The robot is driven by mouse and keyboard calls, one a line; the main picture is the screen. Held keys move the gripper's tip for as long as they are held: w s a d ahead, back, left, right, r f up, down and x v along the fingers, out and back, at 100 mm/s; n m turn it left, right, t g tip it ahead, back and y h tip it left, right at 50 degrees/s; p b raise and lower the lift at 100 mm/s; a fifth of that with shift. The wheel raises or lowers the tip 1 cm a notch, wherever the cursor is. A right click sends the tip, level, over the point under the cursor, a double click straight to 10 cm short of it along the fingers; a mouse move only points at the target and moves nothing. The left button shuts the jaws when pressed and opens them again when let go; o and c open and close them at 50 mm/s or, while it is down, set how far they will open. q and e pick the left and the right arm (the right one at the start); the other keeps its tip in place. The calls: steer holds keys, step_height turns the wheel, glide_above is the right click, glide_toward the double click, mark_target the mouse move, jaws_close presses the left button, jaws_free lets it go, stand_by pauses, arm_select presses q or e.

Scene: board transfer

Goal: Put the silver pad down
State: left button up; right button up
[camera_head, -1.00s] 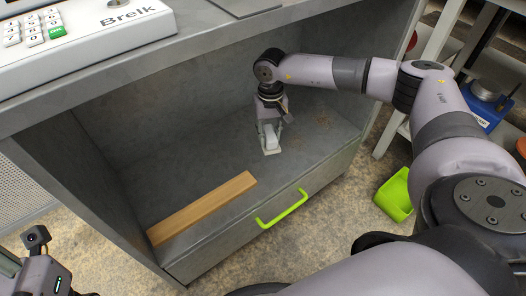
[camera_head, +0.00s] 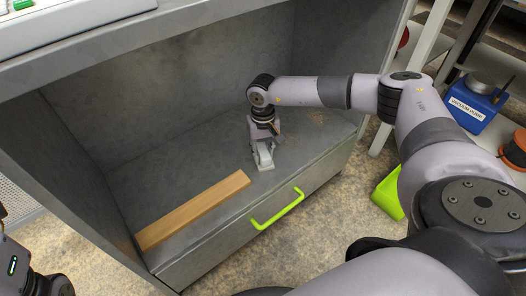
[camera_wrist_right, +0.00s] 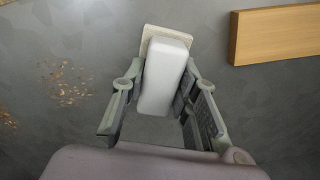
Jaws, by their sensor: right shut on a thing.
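The silver pad (camera_wrist_right: 165,75) is a pale rounded block on a thin beige plate. My right gripper (camera_wrist_right: 162,90) is shut on it, with one finger along each side. In the head view, my right gripper (camera_head: 262,152) points down inside the grey cabinet, and the pad's pale lower end (camera_head: 265,163) shows beneath it. The pad is at or just above the cabinet floor (camera_head: 215,160); I cannot tell whether it touches. Only part of my left arm shows at the lower left of the head view, without its fingers.
A wooden strip (camera_head: 195,210) lies on the cabinet floor, left of my right gripper. A drawer with a green handle (camera_head: 278,209) is below the floor's front edge. Brown specks (camera_wrist_right: 67,85) lie on the floor. A green bin (camera_head: 388,195) and a blue box (camera_head: 473,105) stand right.

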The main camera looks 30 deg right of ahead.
steer(key=o, duration=1.1)
